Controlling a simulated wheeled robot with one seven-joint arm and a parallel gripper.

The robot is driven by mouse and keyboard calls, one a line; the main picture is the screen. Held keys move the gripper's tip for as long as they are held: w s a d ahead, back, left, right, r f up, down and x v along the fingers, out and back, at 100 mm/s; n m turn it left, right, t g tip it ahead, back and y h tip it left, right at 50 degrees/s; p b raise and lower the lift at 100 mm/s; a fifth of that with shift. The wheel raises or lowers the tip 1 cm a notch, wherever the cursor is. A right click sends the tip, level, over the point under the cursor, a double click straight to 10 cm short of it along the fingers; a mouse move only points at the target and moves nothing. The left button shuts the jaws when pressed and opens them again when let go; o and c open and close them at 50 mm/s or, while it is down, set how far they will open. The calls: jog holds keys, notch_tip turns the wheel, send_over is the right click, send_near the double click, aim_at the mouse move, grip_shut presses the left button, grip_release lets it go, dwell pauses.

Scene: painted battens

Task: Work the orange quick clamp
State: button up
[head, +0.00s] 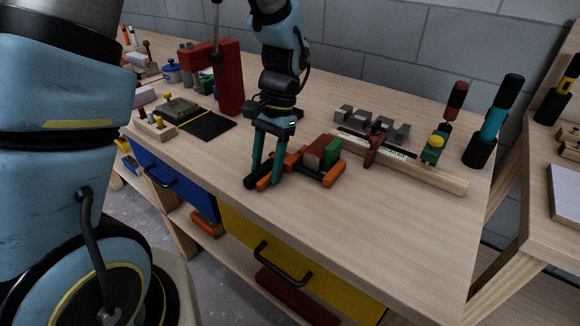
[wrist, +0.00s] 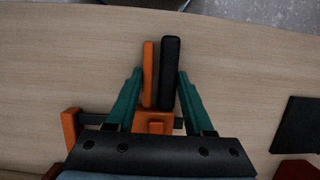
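The orange quick clamp (head: 333,174) lies on the workbench in the head view, with a dark red block (head: 316,152) and a green block (head: 333,150) at its jaw end. Its orange lever (wrist: 148,75) and black handle (wrist: 170,75) stick out side by side in the wrist view, a narrow gap between them. My gripper (head: 261,176) points down at this handle end. Its teal fingers, also in the wrist view (wrist: 160,74), are open and straddle both levers, close to each. I cannot tell whether they touch. My gripper hides part of the clamp bar.
A large red bracket (head: 230,80) and a black mat (head: 208,124) lie left. The bench front right is clear.

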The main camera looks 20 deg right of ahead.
grip_shut()
jog(key=o, duration=0.8)
grip_release()
jog(key=shift+o, duration=1.3)
jog(key=shift+s+d, duration=0.15)
jog(key=shift+s, duration=0.05)
jog(key=shift+o, duration=0.5)
jog(key=shift+s+d, duration=0.1)
jog(key=shift+s, duration=0.15)
jog(key=shift+w+r+p, duration=0.1)
jog(key=shift+w+p, duration=0.15)
jog(key=shift+p, duration=0.3)
jog(key=s+p+v, duration=0.1)
jog(key=p+v, duration=0.5)
jog(key=shift+w+r, duration=0.45)
jog(key=shift+w, duration=0.1)
